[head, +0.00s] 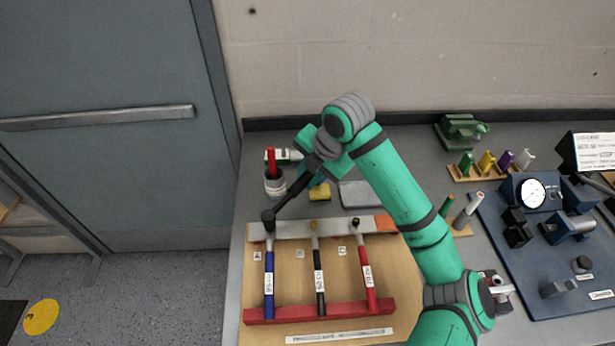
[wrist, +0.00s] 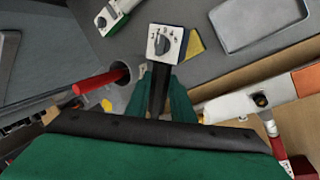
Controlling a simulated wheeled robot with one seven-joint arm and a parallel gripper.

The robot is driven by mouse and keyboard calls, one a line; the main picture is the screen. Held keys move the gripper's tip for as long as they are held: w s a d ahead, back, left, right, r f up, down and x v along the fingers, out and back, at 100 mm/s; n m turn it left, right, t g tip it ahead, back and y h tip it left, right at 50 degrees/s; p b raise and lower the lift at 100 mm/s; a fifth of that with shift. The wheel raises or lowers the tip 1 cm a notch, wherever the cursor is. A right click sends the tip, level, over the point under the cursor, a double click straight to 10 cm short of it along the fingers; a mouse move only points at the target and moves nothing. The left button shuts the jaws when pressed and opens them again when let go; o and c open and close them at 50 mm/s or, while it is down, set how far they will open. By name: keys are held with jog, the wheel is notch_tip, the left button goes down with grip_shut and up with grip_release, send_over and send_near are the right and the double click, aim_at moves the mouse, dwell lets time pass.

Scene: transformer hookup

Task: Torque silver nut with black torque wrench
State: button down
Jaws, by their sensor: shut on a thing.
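My gripper (wrist: 160,80) is shut on a dark long tool (wrist: 157,92) in the wrist view. A pale square end with a grey knob (wrist: 165,42) shows just past the fingertips. In the head view a long black shaft (head: 292,190) slants from my wrist down to a dark round end over the top of the blue-handled wrench. I cannot tell whether the held tool is a torque wrench. A black-handled wrench (head: 319,285) lies in the middle of the wooden rack. I cannot pick out the silver nut.
The rack (head: 285,275) also bears a blue wrench (head: 269,285) and a red wrench (head: 368,280). A blue fixture plate (head: 540,285) with a dial gauge (head: 532,193) stands at right.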

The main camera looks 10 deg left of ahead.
jog(key=shift+r, duration=2.1)
